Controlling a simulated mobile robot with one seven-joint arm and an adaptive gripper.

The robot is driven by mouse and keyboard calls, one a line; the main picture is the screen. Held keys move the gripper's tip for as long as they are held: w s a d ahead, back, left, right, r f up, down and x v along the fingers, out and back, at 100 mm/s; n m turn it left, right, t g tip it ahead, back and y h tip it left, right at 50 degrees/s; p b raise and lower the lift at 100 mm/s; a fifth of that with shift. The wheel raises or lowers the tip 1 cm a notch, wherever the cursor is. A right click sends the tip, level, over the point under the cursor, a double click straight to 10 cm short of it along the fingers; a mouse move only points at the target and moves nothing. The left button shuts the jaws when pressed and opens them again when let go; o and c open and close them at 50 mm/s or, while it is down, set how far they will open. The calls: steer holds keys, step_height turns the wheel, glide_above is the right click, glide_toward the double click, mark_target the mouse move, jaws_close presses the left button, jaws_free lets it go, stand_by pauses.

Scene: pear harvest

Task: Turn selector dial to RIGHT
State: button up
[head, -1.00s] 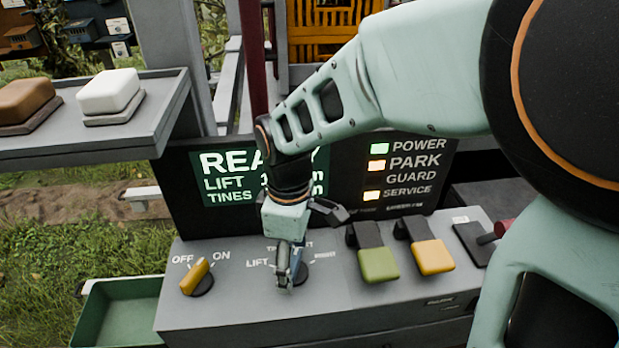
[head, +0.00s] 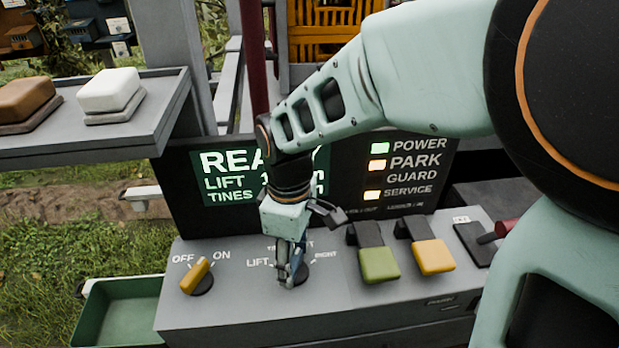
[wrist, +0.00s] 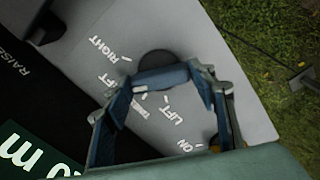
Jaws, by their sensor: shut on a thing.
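The selector dial has a dark round base (head: 304,279) on the grey console, with LIFT printed at its left and RIGHT at its right. Other labels behind it are partly covered by my gripper. My gripper (head: 291,277) points down over the dial and is shut on its blue handle. In the wrist view the handle (wrist: 163,77) lies between the fingers of my gripper (wrist: 166,86), with the dark base (wrist: 156,58) showing beyond it. Which label the handle points to is hard to tell.
An orange OFF/ON knob (head: 196,277) stands left of the dial. A green paddle (head: 379,265) and a yellow paddle (head: 434,257) stand to the right. The black display (head: 225,180) rises behind, partly hidden by my arm. A green bin (head: 118,315) is at lower left.

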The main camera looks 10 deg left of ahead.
mark_target(293, 261)
steer(key=m+b, duration=0.1)
steer(key=m, duration=0.5)
steer(key=shift+m, duration=0.4)
stand_by(0.4)
steer(key=o, duration=1.2)
steer(key=shift+c, duration=0.2)
step_height(293, 261, up, 8)
steer(key=shift+f, duration=0.15)
